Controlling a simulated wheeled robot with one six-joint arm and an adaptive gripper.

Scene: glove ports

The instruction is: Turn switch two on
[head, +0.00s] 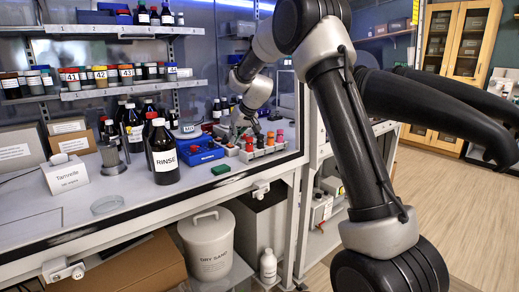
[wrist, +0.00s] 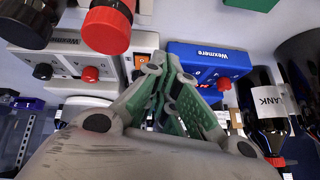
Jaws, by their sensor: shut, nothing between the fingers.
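A blue unit on the bench also shows in the head view (head: 200,152). An orange switch (wrist: 138,62) on another unit shows just left of the fingers. I cannot read which switch is two or how either is set. My gripper (wrist: 170,62) is shut and empty, its green-padded fingers in front of the blue box's left side, hiding part of it. Contact cannot be told. It also shows in the head view (head: 238,133), above the bench.
A grey Wexmere box (wrist: 70,62) with black and red knobs is at left. A BLANK bottle (wrist: 268,110) is at right. In the head view, a rack (head: 264,152) and a RINSE bottle (head: 163,155) stand near the blue unit.

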